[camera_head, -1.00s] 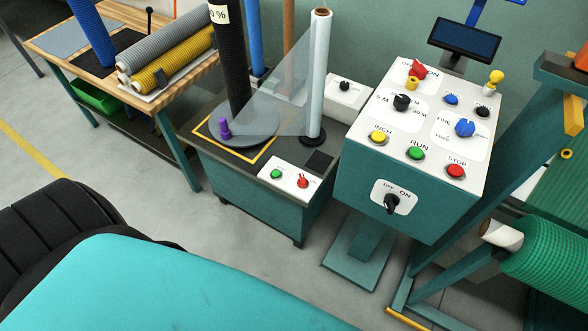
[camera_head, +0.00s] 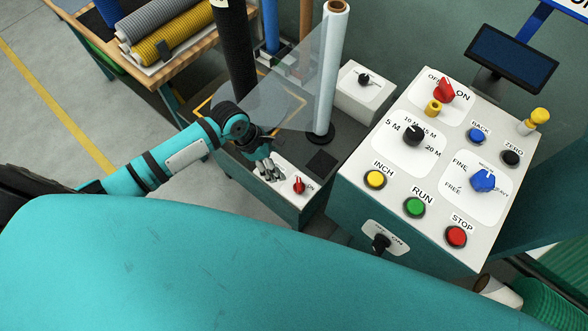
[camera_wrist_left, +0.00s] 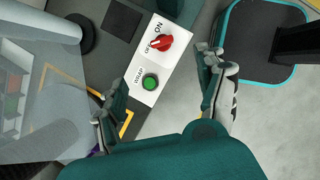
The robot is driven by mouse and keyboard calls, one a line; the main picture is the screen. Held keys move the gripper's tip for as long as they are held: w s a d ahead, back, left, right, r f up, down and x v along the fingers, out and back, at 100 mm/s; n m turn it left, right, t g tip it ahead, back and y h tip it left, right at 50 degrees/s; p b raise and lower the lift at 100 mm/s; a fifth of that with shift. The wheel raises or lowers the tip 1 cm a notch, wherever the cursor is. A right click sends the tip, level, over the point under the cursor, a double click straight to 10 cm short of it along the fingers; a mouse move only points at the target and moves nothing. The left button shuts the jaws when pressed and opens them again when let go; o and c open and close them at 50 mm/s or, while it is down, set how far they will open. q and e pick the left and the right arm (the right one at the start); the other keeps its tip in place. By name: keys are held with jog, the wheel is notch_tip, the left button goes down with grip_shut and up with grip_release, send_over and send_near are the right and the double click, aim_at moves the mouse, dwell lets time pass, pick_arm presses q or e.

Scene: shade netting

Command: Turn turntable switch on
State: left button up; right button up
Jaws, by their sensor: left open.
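The red rotary switch (camera_head: 299,185) sits on a white panel (camera_head: 285,196) on the front top edge of the turntable cabinet. In the left wrist view the red switch (camera_wrist_left: 161,42) has ON printed beside it, and a green button (camera_wrist_left: 150,82) lies nearer to me. I cannot tell its setting for sure. My left gripper (camera_head: 268,168) is over the panel, just left of the red switch, and hides the green button in the head view. In the left wrist view its fingers (camera_wrist_left: 166,66) are spread apart and empty, with the panel below and between them. My right gripper is not in view.
A clear film roll (camera_head: 328,75) and a dark column (camera_head: 235,60) stand behind my left gripper, with sheer film between them. A control console (camera_head: 395,165) with several buttons and knobs stands to the right. A bench (camera_head: 165,65) with rolls is at the upper left.

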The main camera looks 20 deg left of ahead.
pick_arm(q)
send_near(299, 184)
jog(key=b+x, duration=0.2)
jog(key=x, duration=0.7)
jog(key=shift+a, duration=0.1)
jog(key=shift+w+f, duration=0.1)
jog(key=shift+f, duration=0.2)
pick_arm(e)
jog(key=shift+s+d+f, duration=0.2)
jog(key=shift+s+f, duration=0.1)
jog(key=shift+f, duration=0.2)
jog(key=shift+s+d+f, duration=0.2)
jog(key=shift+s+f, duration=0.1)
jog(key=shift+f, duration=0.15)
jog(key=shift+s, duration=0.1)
pick_arm(q)
jog(key=c, duration=1.2)
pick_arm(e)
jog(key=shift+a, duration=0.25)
